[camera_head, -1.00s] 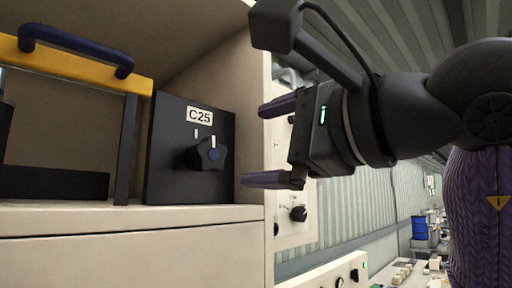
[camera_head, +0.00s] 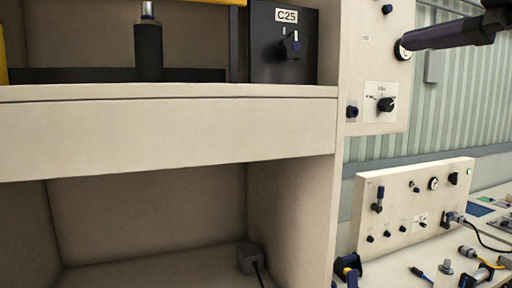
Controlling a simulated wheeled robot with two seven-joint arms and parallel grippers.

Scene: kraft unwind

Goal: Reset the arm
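My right gripper (camera_head: 440,36) shows only in part at the upper right corner. One dark finger points left, and the rest is cut off by the top and right edges, so its opening cannot be told. The finger appears in front of the corrugated wall and a round gauge at the panel's edge, and I see nothing held. My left gripper is out of view. A black box (camera_head: 264,67) labelled C25 with a dark knob (camera_head: 290,45) stands on the upper shelf, to the left of the gripper.
A beige cabinet (camera_head: 150,137) fills the left, with an open lower bay holding a small dark block (camera_head: 250,258). A tall panel (camera_head: 357,60) with knobs stands beside it. A lower control panel (camera_head: 397,205) and a bench with loose tools and fittings lie at the lower right.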

